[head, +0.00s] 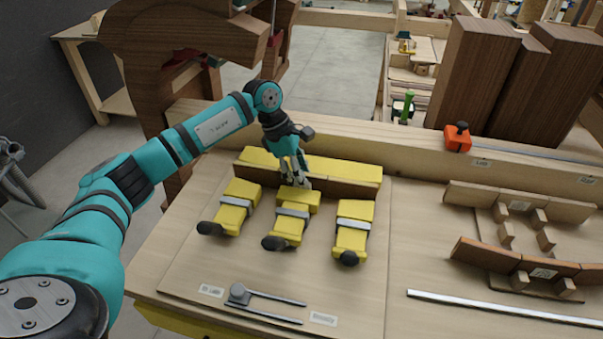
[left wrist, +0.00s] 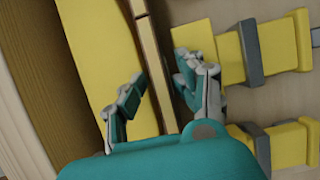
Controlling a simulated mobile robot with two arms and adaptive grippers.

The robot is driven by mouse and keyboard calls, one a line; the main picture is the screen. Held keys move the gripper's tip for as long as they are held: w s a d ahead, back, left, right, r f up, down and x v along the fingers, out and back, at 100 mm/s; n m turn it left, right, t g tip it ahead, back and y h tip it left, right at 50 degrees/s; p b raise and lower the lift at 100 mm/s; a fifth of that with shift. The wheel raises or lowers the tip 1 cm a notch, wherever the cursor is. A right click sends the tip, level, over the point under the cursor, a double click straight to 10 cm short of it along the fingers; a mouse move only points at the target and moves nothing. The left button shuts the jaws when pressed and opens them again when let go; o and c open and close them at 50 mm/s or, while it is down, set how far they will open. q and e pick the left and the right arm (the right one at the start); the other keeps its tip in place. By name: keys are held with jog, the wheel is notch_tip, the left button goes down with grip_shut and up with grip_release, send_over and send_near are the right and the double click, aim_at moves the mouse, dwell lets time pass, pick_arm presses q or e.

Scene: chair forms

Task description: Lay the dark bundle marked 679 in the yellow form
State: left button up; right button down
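The yellow form (head: 368,172) has a long yellow bar at the back and three yellow blocks with grey bands and dark knobs in front. A dark brown bundle (head: 345,189) lies along the gap between bar and blocks; it also shows in the left wrist view (left wrist: 151,60). No number is readable on it. My left gripper (head: 298,183) is low over the bundle's middle. In the left wrist view its fingers (left wrist: 160,80) are apart, one on each side of the bundle, with small gaps showing. The fingers partly hide the bundle and middle block. My right gripper is not in view.
A curved wooden form (head: 520,267) stands at the right. A metal strip (head: 500,307) and a grey clamp (head: 240,294) lie near the front. An orange tool (head: 457,138) and tall dark boards (head: 475,75) stand at the back. A wooden rail runs behind the yellow form.

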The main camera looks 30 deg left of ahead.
pick_arm(q)
jog(key=shift+s, duration=0.1)
jog(key=v, duration=1.2)
